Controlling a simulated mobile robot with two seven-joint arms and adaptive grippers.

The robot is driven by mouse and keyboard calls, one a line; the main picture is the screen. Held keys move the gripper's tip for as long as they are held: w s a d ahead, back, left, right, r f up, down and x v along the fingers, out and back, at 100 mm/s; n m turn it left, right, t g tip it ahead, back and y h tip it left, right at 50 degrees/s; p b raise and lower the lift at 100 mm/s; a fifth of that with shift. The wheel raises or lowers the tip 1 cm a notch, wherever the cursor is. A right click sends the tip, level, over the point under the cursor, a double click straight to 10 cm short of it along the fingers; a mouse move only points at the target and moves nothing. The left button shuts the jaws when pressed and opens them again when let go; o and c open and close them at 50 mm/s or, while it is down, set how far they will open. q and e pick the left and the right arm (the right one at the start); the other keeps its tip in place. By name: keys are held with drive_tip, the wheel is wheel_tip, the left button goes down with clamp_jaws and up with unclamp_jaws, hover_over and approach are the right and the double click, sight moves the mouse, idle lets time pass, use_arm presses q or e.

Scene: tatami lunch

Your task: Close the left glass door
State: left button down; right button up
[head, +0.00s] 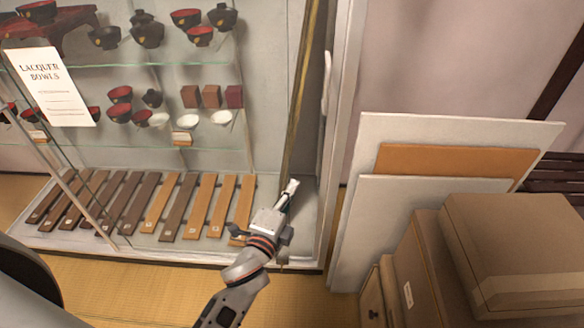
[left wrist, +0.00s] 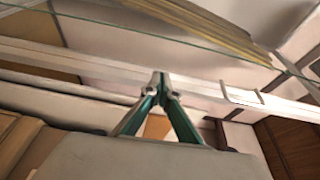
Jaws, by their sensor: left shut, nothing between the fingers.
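A glass-fronted display cabinet (head: 325,225) fills the left and middle of the head view. A glass pane with a thin metal edge (head: 62,180) stands at its left, near a "Lacquer Bowls" sign (head: 52,88). A narrow gold-brown upright (head: 300,95) stands near the cabinet's right side; I cannot tell whether it is a door edge. My left gripper (head: 291,187) is shut and empty near its lower end; contact is unclear. In the left wrist view its fingertips (left wrist: 159,80) meet before a pale rail, below a green glass edge (left wrist: 190,38). My right gripper is not in view.
Lacquer bowls (head: 148,35) stand on glass shelves, with wooden slats (head: 175,208) on the cabinet floor. At right, panels (head: 450,130) lean on the wall behind brown boxes (head: 515,245). Tatami floor (head: 130,290) shows in front of the cabinet.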

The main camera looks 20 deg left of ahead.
sight(310, 154)
use_arm(q)
drive_tip(key=w, duration=1)
drive_tip(key=shift+w+d+r, duration=0.15)
drive_tip(key=shift+w+d, duration=0.1)
drive_tip(key=a, duration=0.1)
drive_tip(key=s+a, duration=0.1)
drive_tip(key=shift+a+r, duration=0.1)
drive_tip(key=shift+a, duration=0.2)
drive_tip(key=shift+s+a, duration=0.25)
drive_tip(key=shift+a, duration=0.35)
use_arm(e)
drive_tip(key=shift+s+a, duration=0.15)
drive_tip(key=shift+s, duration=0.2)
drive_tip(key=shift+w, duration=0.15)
